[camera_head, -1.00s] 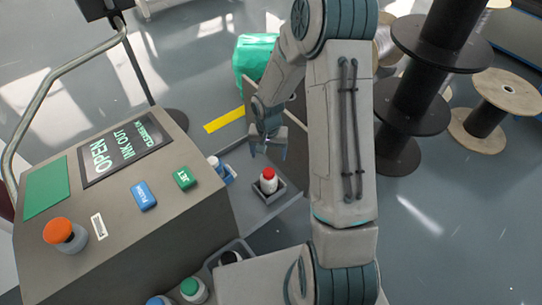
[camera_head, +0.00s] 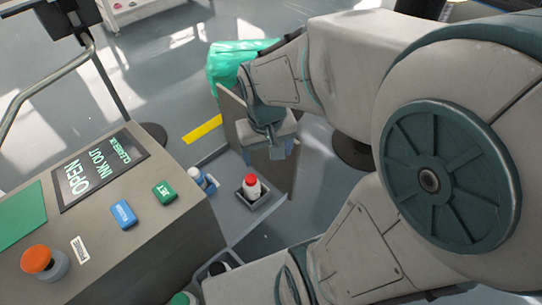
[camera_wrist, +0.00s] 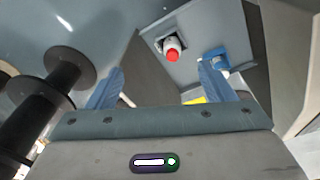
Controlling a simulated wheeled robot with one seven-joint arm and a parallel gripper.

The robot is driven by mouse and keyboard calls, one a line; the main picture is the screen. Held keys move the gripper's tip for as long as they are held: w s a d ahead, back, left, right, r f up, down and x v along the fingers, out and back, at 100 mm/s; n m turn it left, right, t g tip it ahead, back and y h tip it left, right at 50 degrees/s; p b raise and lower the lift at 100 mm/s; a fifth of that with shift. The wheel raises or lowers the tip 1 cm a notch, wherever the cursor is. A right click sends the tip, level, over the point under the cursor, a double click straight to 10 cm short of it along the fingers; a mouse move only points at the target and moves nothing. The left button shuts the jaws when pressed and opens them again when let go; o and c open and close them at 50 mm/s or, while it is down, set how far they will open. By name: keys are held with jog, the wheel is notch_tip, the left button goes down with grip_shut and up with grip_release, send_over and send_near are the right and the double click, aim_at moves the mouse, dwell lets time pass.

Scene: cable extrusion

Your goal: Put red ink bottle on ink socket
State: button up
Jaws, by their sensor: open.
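The red ink bottle (camera_head: 251,184), white with a red cap, stands upright in a small square grey holder (camera_head: 261,205) on the grey shelf beside the machine. It also shows in the wrist view (camera_wrist: 172,51), beyond the fingers and a little right of centre. My gripper (camera_wrist: 161,88) is open and empty, apart from the bottle. In the head view my gripper (camera_head: 273,150) is above and behind the bottle.
The machine's console (camera_head: 110,220) stands at left, its screen (camera_head: 100,172) reading OPEN and INK OUT. A bin with bottles (camera_head: 215,270) sits at the bottom, partly hidden by my arm. A green wrapped object (camera_head: 228,62) is behind my gripper. Black spools (camera_wrist: 68,68) stand left in the wrist view.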

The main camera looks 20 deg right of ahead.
jog(key=shift+n+y, duration=0.3)
jog(key=shift+n, duration=0.1)
jog(key=shift+s+a+r, duration=0.1)
jog(key=shift+s+r, duration=0.2)
jog(key=shift+s, duration=0.4)
jog(key=shift+s+a+r, duration=0.1)
jog(key=shift+s+r, duration=0.25)
jog(key=shift+s, duration=0.35)
jog(key=shift+s+a+r, duration=0.1)
jog(key=shift+s+r, duration=0.2)
jog(key=shift+s, duration=0.4)
